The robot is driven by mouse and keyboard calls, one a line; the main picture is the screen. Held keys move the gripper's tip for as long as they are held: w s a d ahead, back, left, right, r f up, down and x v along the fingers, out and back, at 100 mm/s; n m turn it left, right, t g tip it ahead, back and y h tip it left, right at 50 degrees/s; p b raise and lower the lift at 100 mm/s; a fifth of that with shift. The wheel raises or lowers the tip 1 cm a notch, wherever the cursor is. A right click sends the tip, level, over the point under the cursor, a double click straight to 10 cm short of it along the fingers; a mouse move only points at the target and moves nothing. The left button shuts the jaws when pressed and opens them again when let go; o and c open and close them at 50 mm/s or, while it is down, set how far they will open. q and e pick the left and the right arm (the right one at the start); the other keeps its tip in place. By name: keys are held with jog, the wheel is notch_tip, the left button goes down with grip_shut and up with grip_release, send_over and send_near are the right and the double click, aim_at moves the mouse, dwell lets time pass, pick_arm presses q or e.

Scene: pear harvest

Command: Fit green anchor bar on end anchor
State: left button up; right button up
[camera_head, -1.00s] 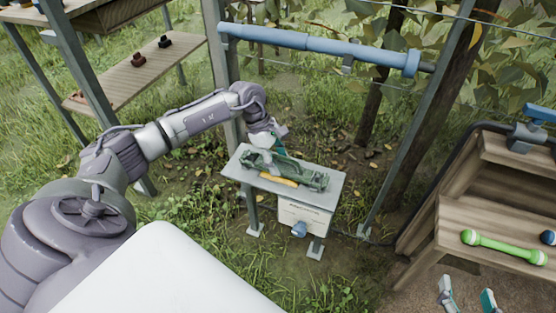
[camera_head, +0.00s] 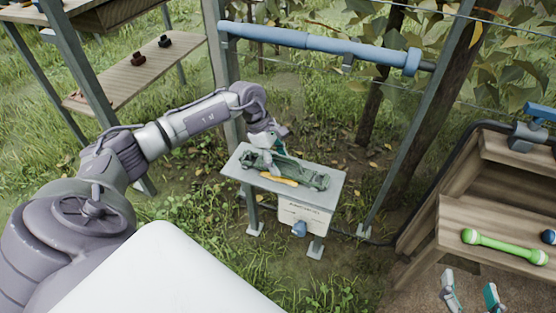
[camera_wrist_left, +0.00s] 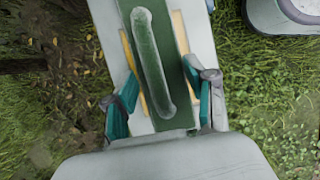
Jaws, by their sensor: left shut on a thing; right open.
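A light green bar with thicker rounded ends (camera_head: 503,246) lies on the wooden shelf at the right of the head view. My left gripper (camera_head: 272,152) is low over the small grey table, shut on a dark green tool (camera_head: 308,179) there. In the left wrist view, its teal fingers (camera_wrist_left: 160,90) lie on both sides of this tool, which has a raised rounded handle (camera_wrist_left: 152,60). My right gripper (camera_head: 470,294) is open and empty at the bottom right, in front of the shelf. I cannot tell which part is the end anchor.
A yellow piece (camera_head: 278,179) lies beside the dark green tool on the grey table (camera_head: 328,200). A blue rail (camera_head: 320,45) spans the posts behind. A blue fixture (camera_head: 530,130) stands at the upper right. A plank shelf (camera_head: 140,70) stands at the left.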

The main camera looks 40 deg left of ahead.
pick_arm(q)
jog(key=o, duration=1.3)
jog(key=shift+f, duration=0.1)
